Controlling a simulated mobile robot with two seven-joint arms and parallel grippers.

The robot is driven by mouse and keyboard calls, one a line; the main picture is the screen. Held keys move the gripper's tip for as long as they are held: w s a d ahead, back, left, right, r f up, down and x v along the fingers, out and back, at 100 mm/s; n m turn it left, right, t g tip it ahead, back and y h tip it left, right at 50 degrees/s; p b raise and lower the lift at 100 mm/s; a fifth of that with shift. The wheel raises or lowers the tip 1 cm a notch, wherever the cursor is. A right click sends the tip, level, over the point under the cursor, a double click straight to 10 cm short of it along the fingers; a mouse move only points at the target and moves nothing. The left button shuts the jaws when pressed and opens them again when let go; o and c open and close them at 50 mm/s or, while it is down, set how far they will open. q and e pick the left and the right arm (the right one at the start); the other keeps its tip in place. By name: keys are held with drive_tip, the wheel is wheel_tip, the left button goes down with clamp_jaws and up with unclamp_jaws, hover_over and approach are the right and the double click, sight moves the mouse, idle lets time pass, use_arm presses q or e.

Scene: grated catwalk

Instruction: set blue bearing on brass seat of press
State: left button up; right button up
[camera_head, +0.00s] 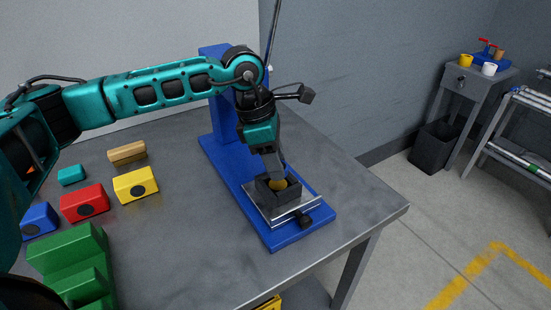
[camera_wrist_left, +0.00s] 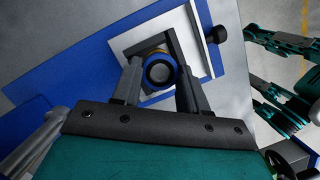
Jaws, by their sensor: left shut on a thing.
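The blue press (camera_head: 222,140) stands on the grey table, with a silver plate (camera_head: 306,203) and a dark square block (camera_head: 285,197) on its base. A bit of the brass seat (camera_head: 278,184) shows inside the block. My left gripper (camera_head: 273,172) points down into the block. In the left wrist view its fingers are shut on the blue bearing (camera_wrist_left: 160,68), a ring with a dark centre, which lies over the seat within the block. A thin brass edge shows beside the ring. I cannot tell whether the bearing touches the seat.
Blue (camera_head: 39,219), red (camera_head: 84,203) and yellow (camera_head: 135,185) blocks, a teal block (camera_head: 71,175), a wooden block (camera_head: 126,153) and a green stepped block (camera_head: 70,250) lie left. A black knob (camera_head: 302,218) juts from the plate. The table between is clear.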

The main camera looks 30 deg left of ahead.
use_arm(q)
drive_tip(key=shift+f, duration=0.15)
idle(0.5)
drive_tip(key=shift+f+b, duration=1.1)
drive_tip(key=shift+f, duration=0.05)
drive_tip(key=shift+r, duration=0.1)
drive_tip(key=o, duration=1.6)
drive_tip(key=shift+c, duration=0.2)
drive_tip(key=shift+r+p, duration=2.65)
drive_tip(key=shift+r, duration=1.4)
drive_tip(key=shift+f, duration=0.1)
